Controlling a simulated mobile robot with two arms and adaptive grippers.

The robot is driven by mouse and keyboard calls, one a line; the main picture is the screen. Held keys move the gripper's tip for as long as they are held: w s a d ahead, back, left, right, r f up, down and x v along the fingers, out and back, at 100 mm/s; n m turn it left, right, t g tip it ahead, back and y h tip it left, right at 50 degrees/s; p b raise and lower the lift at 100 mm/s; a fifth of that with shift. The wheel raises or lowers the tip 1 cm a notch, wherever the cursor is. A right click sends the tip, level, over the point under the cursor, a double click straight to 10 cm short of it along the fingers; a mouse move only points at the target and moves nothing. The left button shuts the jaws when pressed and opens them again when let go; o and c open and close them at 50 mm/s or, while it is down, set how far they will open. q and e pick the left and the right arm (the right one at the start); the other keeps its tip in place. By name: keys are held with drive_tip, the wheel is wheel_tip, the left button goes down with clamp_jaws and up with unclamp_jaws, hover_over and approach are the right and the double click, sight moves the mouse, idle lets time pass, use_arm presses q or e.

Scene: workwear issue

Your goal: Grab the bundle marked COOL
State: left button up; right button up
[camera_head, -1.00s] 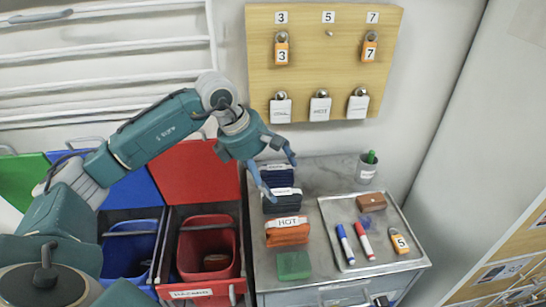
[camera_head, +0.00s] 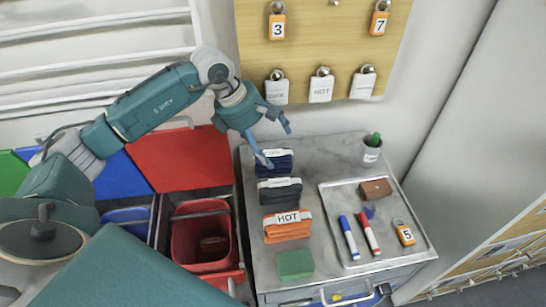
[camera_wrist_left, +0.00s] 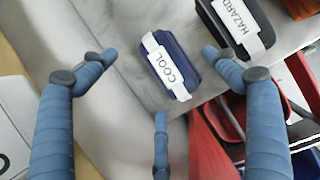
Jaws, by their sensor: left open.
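The COOL bundle (camera_wrist_left: 176,62) is dark blue with a white label band, and its label reads clearly in the left wrist view. In the head view it is the rearmost bundle (camera_head: 284,164) on the grey counter, partly covered by a finger. My left gripper (camera_head: 277,145) is open and empty above it. In the left wrist view the fingers of this gripper (camera_wrist_left: 160,72) are spread, with the bundle between and beyond the two upper fingertips; no contact shows. My right gripper is not in view.
The black HAZARD bundle (camera_wrist_left: 241,28) lies close beside COOL. In front are the orange HOT bundle (camera_head: 287,232) and a green one (camera_head: 295,264). A tray (camera_head: 342,258) with markers and a padlock is on the right. A cup (camera_head: 371,152) stands behind. Bins (camera_head: 202,232) stand left.

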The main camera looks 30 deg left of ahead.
sight(272, 150)
use_arm(q)
drive_tip(key=p+x, duration=0.1)
drive_tip(key=x, duration=0.2)
drive_tip(key=shift+w+f+p, duration=0.1)
drive_tip(key=shift+f+p, duration=0.25)
drive_tip(key=shift+f, duration=0.05)
drive_tip(key=shift+w+f, duration=0.1)
drive_tip(key=shift+f, duration=0.2)
drive_tip(key=shift+f+b, duration=0.25)
drive_tip(key=shift+b, duration=0.2)
drive_tip(key=c, duration=1.5)
